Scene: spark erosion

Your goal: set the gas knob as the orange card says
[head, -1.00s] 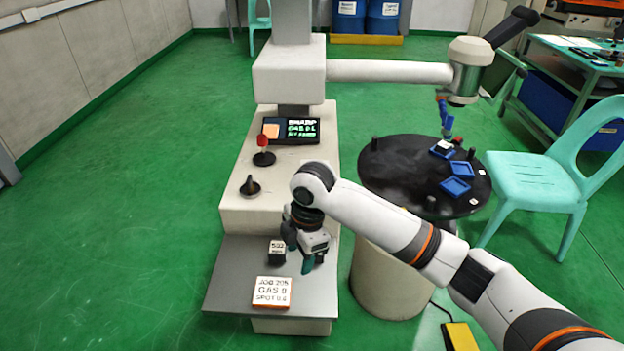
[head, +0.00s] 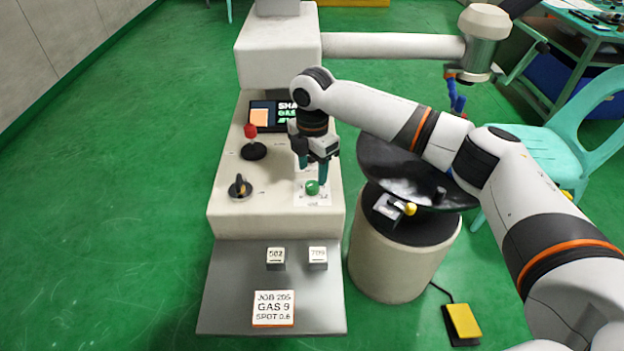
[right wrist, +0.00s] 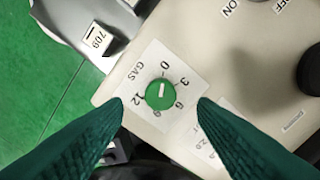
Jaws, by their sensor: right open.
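The gas knob (head: 312,188) is a round green knob on a white dial plate on the machine's sloped panel. In the right wrist view the knob (right wrist: 160,95) has a short white mark pointing about toward 0. The dial reads 0, 3, 6, a partly hidden figure, and 12. The orange-edged card (head: 273,308) on the grey shelf reads JOB 205, GAS 9, SPOT 0.6. My right gripper (head: 313,173) is open just above the knob, fingers pointing down. In the right wrist view its fingertips (right wrist: 160,101) stand either side of the knob, apart from it. My left gripper is not in view.
Blocks marked 502 (head: 275,258) and 709 (head: 317,258) stand on the shelf. A red-topped lever (head: 251,133) and a black rotary switch (head: 240,187) are on the panel left of the knob. A small screen (head: 284,115) stands behind. A round black table (head: 385,165) is at right.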

